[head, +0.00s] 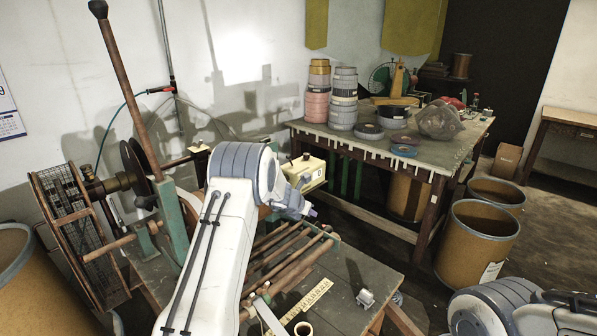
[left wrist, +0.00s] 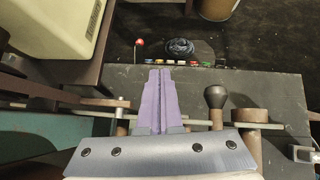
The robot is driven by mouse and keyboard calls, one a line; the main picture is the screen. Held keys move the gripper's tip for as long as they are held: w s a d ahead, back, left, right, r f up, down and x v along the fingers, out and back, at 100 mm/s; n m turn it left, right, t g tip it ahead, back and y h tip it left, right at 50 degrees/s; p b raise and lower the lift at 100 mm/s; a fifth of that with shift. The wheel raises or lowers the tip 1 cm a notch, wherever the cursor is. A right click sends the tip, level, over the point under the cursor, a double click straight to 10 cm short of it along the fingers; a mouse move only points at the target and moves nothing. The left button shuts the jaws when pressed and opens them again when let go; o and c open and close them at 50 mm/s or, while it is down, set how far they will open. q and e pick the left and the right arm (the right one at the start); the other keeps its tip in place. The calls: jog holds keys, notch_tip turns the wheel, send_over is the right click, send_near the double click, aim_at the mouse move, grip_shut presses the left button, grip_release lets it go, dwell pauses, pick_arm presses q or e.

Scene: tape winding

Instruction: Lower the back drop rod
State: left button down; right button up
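Several wooden rods (head: 300,262) lie roughly side by side in the winding machine's frame, at the bottom middle of the head view. I cannot tell which is the back drop rod. My left gripper (head: 309,212) is above the far end of the rods, and my arm hides part of the frame. In the left wrist view its purple fingers (left wrist: 159,72) are together with nothing visible between them. A black-knobbed wooden peg (left wrist: 215,98) stands right of the fingers, apart from them, near a horizontal bar (left wrist: 198,123). My right gripper is out of view.
A long wooden lever (head: 130,85) with a black knob rises at the left, near a wire-mesh guard (head: 75,220). A cream box (head: 305,172) stands just behind my left gripper. A yellow ruler (head: 305,304) lies on the machine table. Drums (head: 477,240) stand right.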

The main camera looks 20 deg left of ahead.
pick_arm(q)
notch_tip(320, 180, up, 12)
jog(key=w+d+p, duration=0.2)
jog(key=p, duration=0.4)
jog(key=shift+r, duration=0.2)
